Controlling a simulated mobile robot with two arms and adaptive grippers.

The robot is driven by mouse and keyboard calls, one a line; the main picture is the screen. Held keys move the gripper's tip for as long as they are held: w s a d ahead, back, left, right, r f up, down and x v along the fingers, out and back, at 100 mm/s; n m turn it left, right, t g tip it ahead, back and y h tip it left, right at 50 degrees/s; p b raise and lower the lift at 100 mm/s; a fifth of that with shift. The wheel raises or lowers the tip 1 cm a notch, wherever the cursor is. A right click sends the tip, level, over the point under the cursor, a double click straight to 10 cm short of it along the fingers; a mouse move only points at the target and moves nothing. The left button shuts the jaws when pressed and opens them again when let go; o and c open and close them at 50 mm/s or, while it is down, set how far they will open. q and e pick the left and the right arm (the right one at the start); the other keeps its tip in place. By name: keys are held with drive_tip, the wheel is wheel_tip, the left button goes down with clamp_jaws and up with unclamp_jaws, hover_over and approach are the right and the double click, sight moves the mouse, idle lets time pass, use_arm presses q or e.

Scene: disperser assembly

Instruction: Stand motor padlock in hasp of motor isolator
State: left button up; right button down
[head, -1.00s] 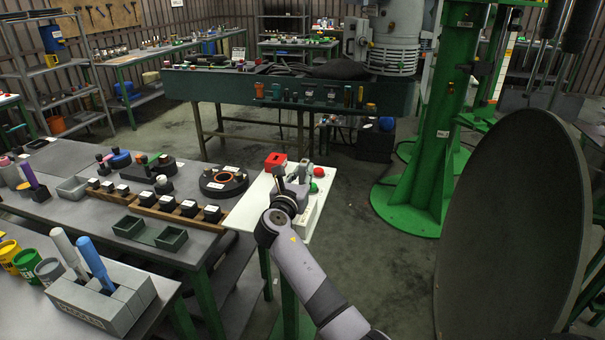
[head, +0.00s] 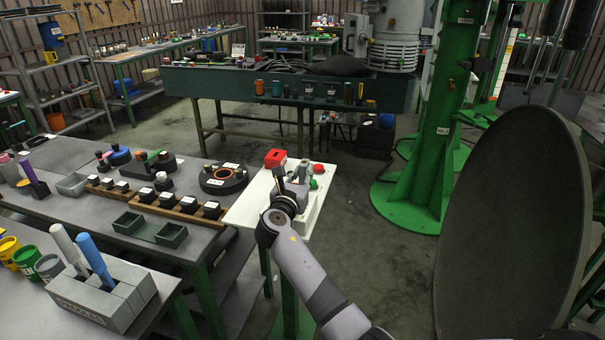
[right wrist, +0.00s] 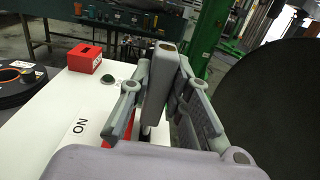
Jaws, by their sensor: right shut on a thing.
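The white board (head: 245,208) stands as a small table in the middle of the head view. It bears a red box (head: 275,158), a red knob (head: 318,168) and a green button (head: 313,184). My left gripper is not in view.
A grey bench (head: 60,215) with black-topped parts and green bins (head: 150,230) stands left of the board. A large dark disc (head: 512,225) stands at the right. A green column (head: 425,150) stands behind. The floor between is clear.

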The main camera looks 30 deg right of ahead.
drive_tip(key=shift+f+b, duration=0.8)
drive_tip(key=shift+f, duration=0.85)
drive_tip(key=c, duration=1.4)
unclamp_jaws()
drive_tip(key=shift+f, duration=0.15)
drive_tip(key=shift+s+a+f, duration=0.1)
drive_tip(key=shift+a+f, duration=0.05)
drive_tip(key=shift+s+a+f, duration=0.1)
drive_tip(key=shift+s+a, duration=0.1)
drive_tip(key=shift+a, duration=0.1)
drive_tip(key=v, duration=0.7)
drive_tip(key=r+v, duration=0.1)
drive_tip(key=v, duration=0.3)
drive_tip(key=shift+s, duration=0.1)
